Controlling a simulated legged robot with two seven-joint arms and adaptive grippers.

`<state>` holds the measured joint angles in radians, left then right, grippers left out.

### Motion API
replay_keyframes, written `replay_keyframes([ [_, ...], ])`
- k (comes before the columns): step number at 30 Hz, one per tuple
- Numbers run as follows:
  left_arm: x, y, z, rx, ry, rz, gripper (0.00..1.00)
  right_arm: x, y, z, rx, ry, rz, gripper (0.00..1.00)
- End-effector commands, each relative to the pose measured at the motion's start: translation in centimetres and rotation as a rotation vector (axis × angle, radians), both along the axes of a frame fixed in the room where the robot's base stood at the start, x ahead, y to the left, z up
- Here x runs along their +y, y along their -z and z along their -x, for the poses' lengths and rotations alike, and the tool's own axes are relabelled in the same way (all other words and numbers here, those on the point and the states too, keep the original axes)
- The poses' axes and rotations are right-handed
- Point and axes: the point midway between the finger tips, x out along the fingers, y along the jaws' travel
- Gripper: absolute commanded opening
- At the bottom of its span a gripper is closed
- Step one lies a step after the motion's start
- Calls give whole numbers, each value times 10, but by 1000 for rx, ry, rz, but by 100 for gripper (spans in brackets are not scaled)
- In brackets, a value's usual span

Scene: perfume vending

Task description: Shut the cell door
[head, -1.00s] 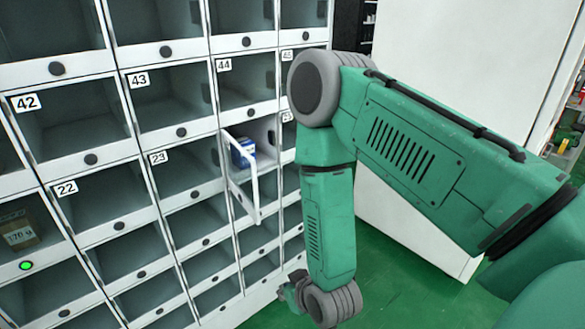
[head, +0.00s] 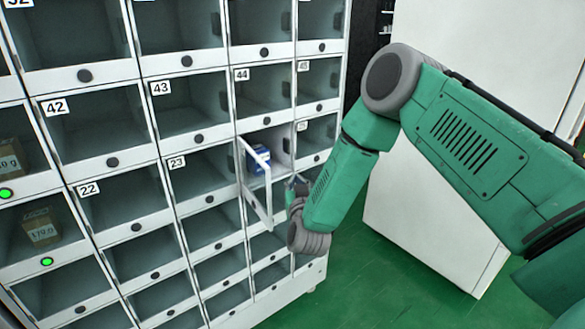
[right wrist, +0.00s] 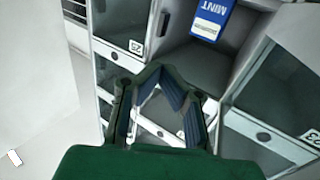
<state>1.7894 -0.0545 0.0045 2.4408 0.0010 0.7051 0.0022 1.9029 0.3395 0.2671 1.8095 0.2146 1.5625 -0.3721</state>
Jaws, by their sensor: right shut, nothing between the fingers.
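The open cell door (head: 256,183) is a white frame with a clear pane, swung out from the locker wall below label 44. Inside its cell stands a blue and white box (head: 258,159). The box also shows in the right wrist view (right wrist: 212,18), with its lettering upside down. My right gripper (head: 293,187) is just right of the open door in the head view, and its fingertips are small there. In the right wrist view its dark fingers (right wrist: 165,82) meet at their tips in front of the cell, with white door frame behind them. I cannot tell whether they touch the door.
The locker wall (head: 148,157) has rows of shut clear-fronted cells with round black knobs. Two cells at the left hold brown boxes and have green lights. A white cabinet (head: 440,215) stands at the right; green floor lies between it and the lockers.

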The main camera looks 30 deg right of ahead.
Motion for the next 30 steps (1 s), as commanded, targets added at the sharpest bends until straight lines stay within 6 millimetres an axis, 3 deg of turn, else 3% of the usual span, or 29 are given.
replay_keyframes([
  [6, 0, 0, 0, 0, 0, 0, 29, -21, 0, -40, -1, 1, 0, 0],
  [12, 0, 0, 0, 0, 0, 0, 29, -31, 0, -61, 0, 1, 1, 0],
  [30, 0, 0, 0, 0, 0, 0, 29, -34, 0, -68, 2, -2, -1, 0],
])
